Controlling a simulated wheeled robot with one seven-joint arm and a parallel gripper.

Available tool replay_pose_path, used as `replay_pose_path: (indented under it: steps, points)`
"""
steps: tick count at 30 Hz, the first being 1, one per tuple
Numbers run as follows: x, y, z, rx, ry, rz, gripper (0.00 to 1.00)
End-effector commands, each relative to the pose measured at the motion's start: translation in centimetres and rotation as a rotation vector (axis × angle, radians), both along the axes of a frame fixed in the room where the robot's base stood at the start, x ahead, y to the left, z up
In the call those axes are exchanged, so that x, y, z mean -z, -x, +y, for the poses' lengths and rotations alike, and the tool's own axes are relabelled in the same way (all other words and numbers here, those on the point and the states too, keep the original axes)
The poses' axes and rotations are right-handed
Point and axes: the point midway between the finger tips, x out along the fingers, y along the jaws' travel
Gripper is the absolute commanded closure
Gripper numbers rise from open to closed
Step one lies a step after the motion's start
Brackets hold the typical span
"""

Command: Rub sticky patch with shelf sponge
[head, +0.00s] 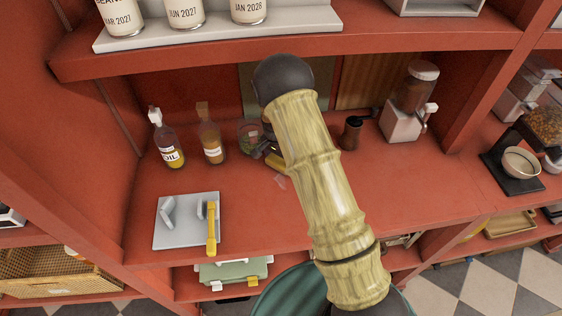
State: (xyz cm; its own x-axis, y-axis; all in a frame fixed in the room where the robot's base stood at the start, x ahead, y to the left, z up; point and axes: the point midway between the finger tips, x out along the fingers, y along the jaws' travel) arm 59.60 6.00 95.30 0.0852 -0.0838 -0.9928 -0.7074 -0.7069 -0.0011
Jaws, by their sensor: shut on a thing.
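In the head view my arm reaches over the red shelf board (370,190) and hides much of the middle. My gripper (267,150) shows only as a small dark part left of the arm, low over the board. It is shut on a yellow sponge (277,164), partly hidden by the arm. A faint pinkish patch (280,183) shows on the board just in front of the sponge, partly covered by the arm. I cannot tell whether the sponge touches the board.
An oil bottle (168,140), a second bottle (211,138) and a glass jar (248,136) stand left of my gripper. A dark grinder (351,133) and a dispenser (409,105) stand right. A grey plate with a yellow handle (181,236) lies front left. An upper shelf (400,42) overhangs.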

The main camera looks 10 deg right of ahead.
Motion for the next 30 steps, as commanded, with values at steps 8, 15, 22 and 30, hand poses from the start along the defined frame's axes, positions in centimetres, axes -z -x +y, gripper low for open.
replay_pose_path:
  steps: [8,15,22,30]
  points:
    - [-0.4,0.0,0.0,-0.001,0.000,0.000,0.33]
    - [-2.4,0.0,0.0,-0.001,0.000,-0.001,0.33]
    - [-4.3,0.0,0.0,0.000,0.000,-0.001,0.33]
    - [-6.1,0.0,0.0,0.000,0.001,-0.001,0.33]
